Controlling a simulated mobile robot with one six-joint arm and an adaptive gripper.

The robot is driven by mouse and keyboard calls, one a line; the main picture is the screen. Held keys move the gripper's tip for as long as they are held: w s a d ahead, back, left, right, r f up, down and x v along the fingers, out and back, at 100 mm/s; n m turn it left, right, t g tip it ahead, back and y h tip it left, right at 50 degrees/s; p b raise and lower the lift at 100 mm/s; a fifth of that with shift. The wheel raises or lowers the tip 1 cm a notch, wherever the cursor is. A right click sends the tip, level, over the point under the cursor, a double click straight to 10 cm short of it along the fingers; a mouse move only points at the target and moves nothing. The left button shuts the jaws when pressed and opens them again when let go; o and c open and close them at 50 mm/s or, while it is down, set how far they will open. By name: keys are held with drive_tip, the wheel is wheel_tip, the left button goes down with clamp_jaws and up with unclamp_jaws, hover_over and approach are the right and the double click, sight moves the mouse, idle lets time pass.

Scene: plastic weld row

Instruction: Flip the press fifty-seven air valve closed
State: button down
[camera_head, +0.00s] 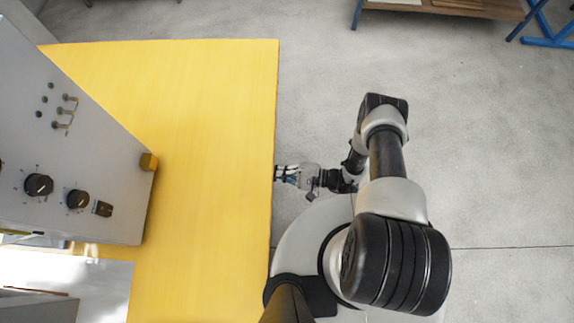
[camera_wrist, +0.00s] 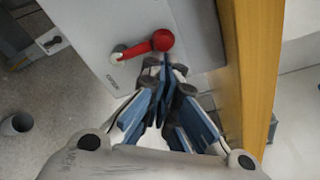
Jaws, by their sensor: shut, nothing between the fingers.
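In the wrist view, a red lever handle (camera_wrist: 145,46) with a round red knob end sits on a pale grey panel. Its other end meets a light metal pivot (camera_wrist: 118,55) at the left, and the lever lies roughly sideways in the picture, tilted up to the right. In the head view my gripper (camera_head: 279,174) is at the yellow table's right edge, and the lever is hidden.
The yellow tabletop (camera_head: 215,120) carries a grey control box (camera_head: 105,165) with knobs at the left. A yellow edge (camera_wrist: 252,75) runs close along the gripper's right in the wrist view. Grey floor (camera_head: 480,120) is open at right.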

drive_tip(key=v, duration=1.2)
idle(0.3)
drive_tip(key=w+d+r+n+g+h, duration=0.2)
drive_tip(key=r+h, duration=0.1)
drive_tip(key=r, duration=0.7)
drive_tip(key=w+d+r+n+g+h, duration=0.1)
drive_tip(key=w+r+n+g+h, duration=0.15)
drive_tip(key=r, duration=0.75)
drive_tip(key=w+d+r+n+g+h, duration=0.2)
drive_tip(key=r+n, duration=0.1)
drive_tip(key=r, duration=0.7)
drive_tip(key=s+r+n+t+h, duration=0.1)
drive_tip(key=s+r+t+h, duration=0.3)
drive_tip(key=s+r, duration=0.3)
drive_tip(key=s+r+n+t+h, duration=0.1)
drive_tip(key=s+r+t+h, duration=0.3)
drive_tip(key=r, duration=0.9)
drive_tip(key=shift+s+r+h, duration=0.35)
drive_tip(key=shift+s+h, duration=0.2)
drive_tip(key=shift+s, duration=0.9)
